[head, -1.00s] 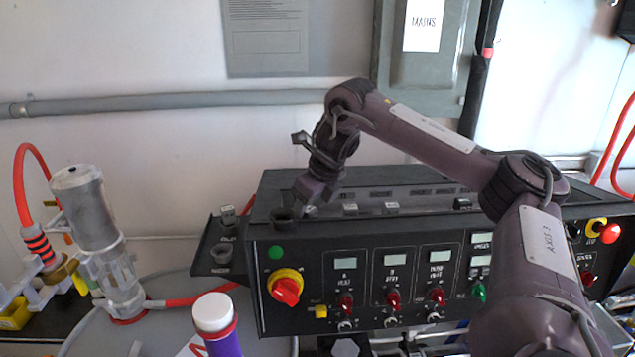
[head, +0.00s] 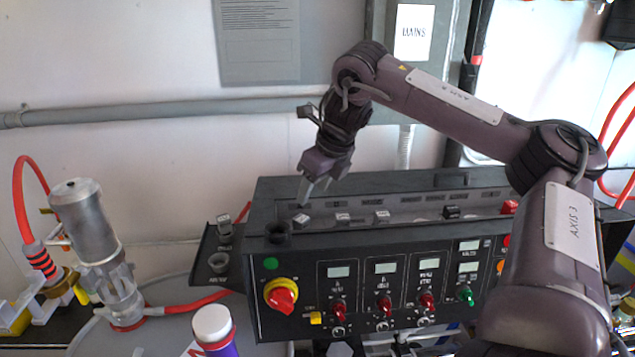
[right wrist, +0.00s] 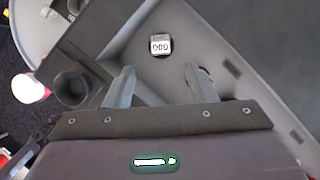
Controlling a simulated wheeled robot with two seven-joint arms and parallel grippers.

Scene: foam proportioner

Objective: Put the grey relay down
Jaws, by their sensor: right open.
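A small grey relay (head: 302,219) with a pale top sits in the long recess on top of the black control panel (head: 300,262), near its left end. The relay also shows in the right wrist view (right wrist: 160,44), with dark marks on its pale label. My right gripper (head: 316,190) is above the relay with its fingers pointing down. In the right wrist view the two fingertips (right wrist: 158,78) are spread and nothing is between them; the relay lies beyond them, apart from both. My left gripper is out of view.
Similar relays (head: 343,217) (head: 382,215), a black one (head: 451,212) and a red one (head: 509,207) stand along the recess. A white-capped bottle (head: 213,325) stands in front.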

